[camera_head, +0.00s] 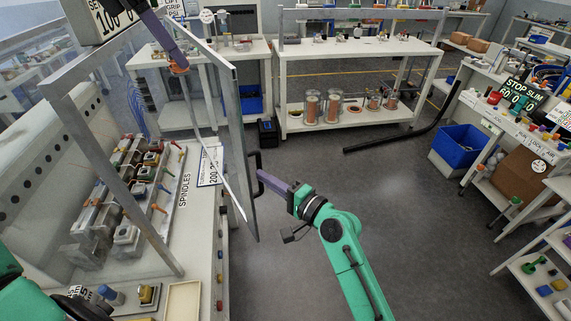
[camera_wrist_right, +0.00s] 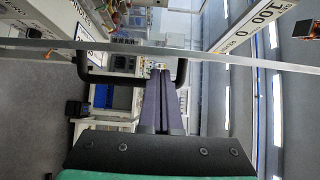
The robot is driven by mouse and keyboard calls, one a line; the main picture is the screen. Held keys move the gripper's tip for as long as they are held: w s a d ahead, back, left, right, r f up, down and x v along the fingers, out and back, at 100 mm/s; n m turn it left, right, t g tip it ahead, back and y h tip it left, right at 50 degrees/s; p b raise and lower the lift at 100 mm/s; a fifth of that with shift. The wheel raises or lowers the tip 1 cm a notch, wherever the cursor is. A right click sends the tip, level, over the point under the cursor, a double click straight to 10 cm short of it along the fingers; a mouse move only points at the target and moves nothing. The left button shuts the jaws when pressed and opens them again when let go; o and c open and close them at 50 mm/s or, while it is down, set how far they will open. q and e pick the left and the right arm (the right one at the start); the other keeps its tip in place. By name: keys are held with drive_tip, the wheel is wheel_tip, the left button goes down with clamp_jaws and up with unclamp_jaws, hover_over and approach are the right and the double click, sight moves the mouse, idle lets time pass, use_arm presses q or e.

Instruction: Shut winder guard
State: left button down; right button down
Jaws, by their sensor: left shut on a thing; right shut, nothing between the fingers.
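The winder guard (camera_head: 238,125) is a clear panel in a grey metal frame, and it stands swung out from the winder's frame. Its black handle (camera_head: 253,160) faces right; in the right wrist view the handle (camera_wrist_right: 108,79) spans both sides of my fingers. My right gripper (camera_head: 270,182) is shut with nothing between its purple fingers. Its fingertips are at the handle, overlapping it in the right wrist view (camera_wrist_right: 162,100); contact is unclear. Part of my green left arm shows at the bottom left corner. The left fingers are not clearly visible there.
The winder's bed (camera_head: 150,185) holds several spindles, with a SPINDLES label beside them. A white shelf bench (camera_head: 345,75) stands behind. A blue bin (camera_head: 458,148) and benches are at right.

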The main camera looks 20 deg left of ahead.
sight(249, 181)
drive_tip(key=s+a, duration=0.1)
drive_tip(key=s+a+p, duration=0.1)
drive_tip(key=shift+s+a+f, duration=0.1)
drive_tip(key=shift+s, duration=0.2)
drive_tip(key=shift+w, duration=0.1)
